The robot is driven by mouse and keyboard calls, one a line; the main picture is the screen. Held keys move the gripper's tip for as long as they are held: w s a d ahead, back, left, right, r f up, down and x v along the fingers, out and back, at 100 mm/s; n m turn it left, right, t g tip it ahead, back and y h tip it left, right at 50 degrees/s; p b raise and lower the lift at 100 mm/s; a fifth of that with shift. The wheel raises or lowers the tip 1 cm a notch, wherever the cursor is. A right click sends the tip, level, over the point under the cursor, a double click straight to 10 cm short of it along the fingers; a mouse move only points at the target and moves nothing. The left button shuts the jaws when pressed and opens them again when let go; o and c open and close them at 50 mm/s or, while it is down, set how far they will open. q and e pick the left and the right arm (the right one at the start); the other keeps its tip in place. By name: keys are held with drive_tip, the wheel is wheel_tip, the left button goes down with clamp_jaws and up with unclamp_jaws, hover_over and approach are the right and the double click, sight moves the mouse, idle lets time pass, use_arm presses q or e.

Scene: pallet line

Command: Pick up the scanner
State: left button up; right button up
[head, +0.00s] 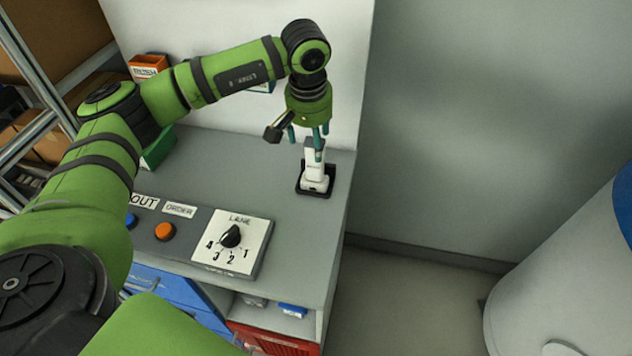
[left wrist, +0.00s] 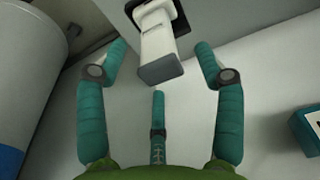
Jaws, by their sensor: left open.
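The scanner (head: 314,170) is white with a grey top end and stands upright in a black holder (head: 328,189) near the right back corner of the grey counter. In the left wrist view the scanner (left wrist: 157,47) shows at the top, with part of the black holder beside it. My left gripper (head: 310,145) is just above the scanner in the head view, pointing down. Its teal fingers also show in the left wrist view (left wrist: 158,75), spread apart, with the scanner's grey end near the space between them and nothing gripped. My right gripper is not in view.
The counter (head: 240,170) is clear left of the holder. A panel with a lane dial (head: 231,236) and an orange button (head: 164,232) lies nearer the front. A wall stands behind; orange (head: 148,65) and green (head: 159,148) bins are at left. A white drum (head: 560,280) stands right.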

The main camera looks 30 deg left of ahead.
sight(315, 165)
use_arm(q)
drive_tip(key=shift+f, duration=0.55)
drive_tip(key=shift+w+f, duration=0.1)
drive_tip(key=shift+f, duration=0.15)
drive_tip(key=f+p, duration=0.3)
drive_tip(key=shift+w+f, duration=0.2)
drive_tip(key=shift+w, duration=0.2)
drive_tip(key=shift+w+f+p, duration=0.2)
drive_tip(key=shift+f+p, duration=0.3)
drive_tip(key=shift+f, duration=0.65)
drive_tip(key=shift+w+f, duration=0.15)
drive_tip(key=shift+f, duration=0.35)
clamp_jaws()
drive_tip(key=shift+r, duration=0.1)
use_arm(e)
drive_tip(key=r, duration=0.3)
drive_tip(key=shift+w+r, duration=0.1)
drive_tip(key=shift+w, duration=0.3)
